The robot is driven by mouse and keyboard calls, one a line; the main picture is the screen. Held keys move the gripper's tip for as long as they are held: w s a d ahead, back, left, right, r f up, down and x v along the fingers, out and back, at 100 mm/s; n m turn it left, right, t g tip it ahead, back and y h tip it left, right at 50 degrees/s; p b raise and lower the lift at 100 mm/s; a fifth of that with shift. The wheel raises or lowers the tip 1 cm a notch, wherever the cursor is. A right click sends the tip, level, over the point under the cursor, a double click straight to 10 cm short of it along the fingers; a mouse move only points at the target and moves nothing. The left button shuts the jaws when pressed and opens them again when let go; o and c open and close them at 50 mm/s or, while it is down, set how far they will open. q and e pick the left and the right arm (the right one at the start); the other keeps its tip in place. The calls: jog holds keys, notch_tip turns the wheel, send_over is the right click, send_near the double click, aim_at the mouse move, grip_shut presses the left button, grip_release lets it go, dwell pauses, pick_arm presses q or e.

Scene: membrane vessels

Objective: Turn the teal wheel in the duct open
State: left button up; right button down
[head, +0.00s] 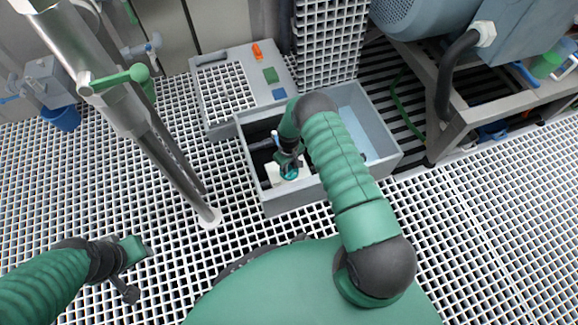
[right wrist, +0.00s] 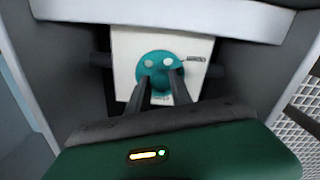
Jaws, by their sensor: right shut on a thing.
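The teal wheel (right wrist: 158,67) sits on a pale square plate (right wrist: 122,80) inside the duct, a grey open box (head: 292,201) sunk in the grating. In the head view a bit of the wheel (head: 289,173) shows below my right gripper (head: 289,165), which reaches down into the duct. In the right wrist view the two dark fingers of my right gripper (right wrist: 160,84) are shut on the wheel's lower part. A small dark pointer (right wrist: 194,60) lies at the plate's upper right. My left gripper (head: 130,270) is at the lower left, above the grating, far from the duct; its finger opening is unclear.
A grey lid panel (head: 222,125) with a grid and coloured blocks lies behind the duct. A metal post (head: 165,140) with a green handle stands left of it. A blue-grey motor (head: 430,20) on a frame stands at the right. The grating at the left is mostly clear.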

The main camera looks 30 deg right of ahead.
jog(key=shift+w, duration=0.15)
jog(key=c, duration=1.1)
grip_release()
jog(key=shift+c, duration=0.2)
notch_tip(320, 180, up, 17)
jog(key=p, duration=0.8)
jog(key=shift+f, duration=0.15)
